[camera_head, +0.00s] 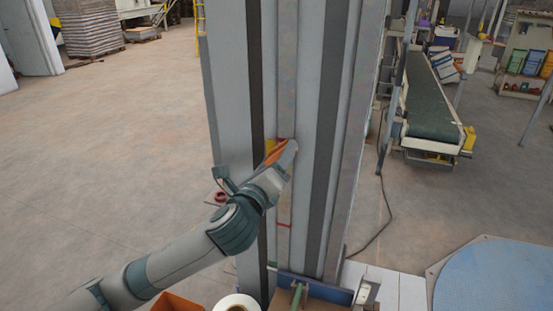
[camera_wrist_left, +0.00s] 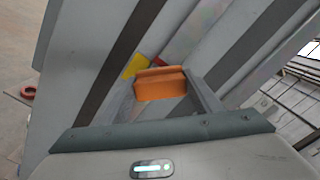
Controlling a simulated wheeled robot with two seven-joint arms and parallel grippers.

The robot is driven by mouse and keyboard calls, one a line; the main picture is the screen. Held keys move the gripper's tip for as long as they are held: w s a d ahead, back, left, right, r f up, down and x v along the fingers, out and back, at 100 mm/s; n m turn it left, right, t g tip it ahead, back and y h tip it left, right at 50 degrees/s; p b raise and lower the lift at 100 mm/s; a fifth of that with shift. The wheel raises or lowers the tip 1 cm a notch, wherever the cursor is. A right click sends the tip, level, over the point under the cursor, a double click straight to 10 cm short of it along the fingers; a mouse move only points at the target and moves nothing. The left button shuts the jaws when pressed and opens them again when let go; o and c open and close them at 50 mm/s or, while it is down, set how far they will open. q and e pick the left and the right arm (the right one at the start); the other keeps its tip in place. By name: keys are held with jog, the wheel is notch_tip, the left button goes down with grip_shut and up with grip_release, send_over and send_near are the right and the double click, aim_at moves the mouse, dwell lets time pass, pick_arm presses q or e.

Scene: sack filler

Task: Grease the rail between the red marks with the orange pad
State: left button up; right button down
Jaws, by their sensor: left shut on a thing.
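My left gripper (camera_head: 286,150) is raised in front of the tall grey machine column and is shut on the orange pad (camera_wrist_left: 161,84). The pad also shows in the head view (camera_head: 273,156), partly hidden by the gripper. The rail (camera_head: 287,75) is a pale vertical strip running down the column. A red mark (camera_head: 284,225) crosses it below the gripper. In the left wrist view another red mark (camera_wrist_left: 157,66) shows just behind the pad, next to a yellow patch (camera_wrist_left: 135,66). The pad is close to the rail; I cannot tell if it touches. My right gripper is not in view.
A conveyor (camera_head: 433,98) stands at the right, and a blue round platform (camera_head: 492,280) lies at the lower right. An orange bin (camera_head: 177,302) and a white roll (camera_head: 236,302) are at the column's foot.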

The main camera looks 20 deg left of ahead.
pick_arm(q)
jog(key=shift+w, duration=0.55)
jog(key=shift+f, duration=0.1)
jog(key=shift+s+f+b, duration=0.1)
jog(key=shift+f+b, duration=0.35)
jog(key=shift+f, duration=1.15)
jog(key=shift+f, duration=0.15)
jog(key=shift+f+b, duration=0.65)
jog(key=shift+f, duration=0.9)
jog(key=shift+f+b, duration=0.6)
jog(key=shift+f, duration=1.05)
